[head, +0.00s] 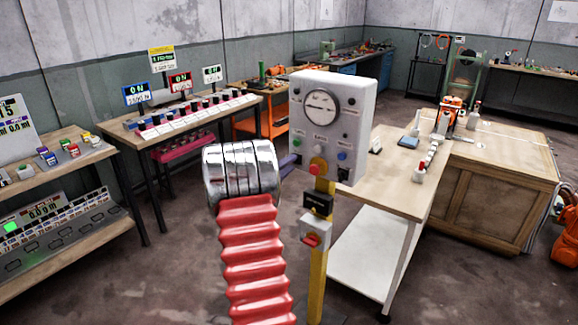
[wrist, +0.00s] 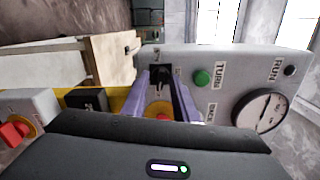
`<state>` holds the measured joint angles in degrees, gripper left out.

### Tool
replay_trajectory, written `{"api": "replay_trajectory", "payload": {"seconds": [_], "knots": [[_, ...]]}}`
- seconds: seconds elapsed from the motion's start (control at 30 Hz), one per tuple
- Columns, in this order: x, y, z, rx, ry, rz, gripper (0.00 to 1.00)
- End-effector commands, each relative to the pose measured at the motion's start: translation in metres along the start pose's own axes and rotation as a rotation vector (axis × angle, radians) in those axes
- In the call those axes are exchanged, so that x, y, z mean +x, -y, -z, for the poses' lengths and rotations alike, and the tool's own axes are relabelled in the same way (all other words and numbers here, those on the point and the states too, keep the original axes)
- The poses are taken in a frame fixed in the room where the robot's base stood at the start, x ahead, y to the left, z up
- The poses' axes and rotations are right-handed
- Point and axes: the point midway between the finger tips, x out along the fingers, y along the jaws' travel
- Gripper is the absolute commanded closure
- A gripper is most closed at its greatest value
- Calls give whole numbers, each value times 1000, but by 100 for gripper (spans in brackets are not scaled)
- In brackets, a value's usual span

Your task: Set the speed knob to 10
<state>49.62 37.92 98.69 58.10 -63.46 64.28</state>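The light grey control box (head: 315,87) stands on a yellow post, with a dial gauge (head: 321,104) on its face. In the wrist view, where the box (wrist: 225,60) appears turned sideways, a dark knob (wrist: 156,75) sits at its lower edge beside a small white label; it looks like the speed knob. Its setting cannot be read. My gripper (wrist: 161,82) has purple fingers spread apart, reaching toward the box with the knob between their tips. Whether they touch it is unclear. In the head view my gripper (head: 291,160) is mostly hidden behind my arm, and the knob is hidden.
A red button (head: 317,167) on yellow sits low on the box, close to my fingers. A green button (wrist: 202,77) marked TURN and a blue button (head: 342,155) are nearby. A red-handled switch (head: 311,239) is lower on the post. A workbench (head: 385,185) stands behind.

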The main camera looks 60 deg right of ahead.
Motion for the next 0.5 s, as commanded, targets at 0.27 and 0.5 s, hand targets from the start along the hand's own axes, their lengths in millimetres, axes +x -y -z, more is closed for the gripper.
{"api": "replay_trajectory", "payload": {"seconds": [0.27,0.5], "knots": [[1,0,0,0,0,0,73],[1,0,0,1,1,0,90]]}}
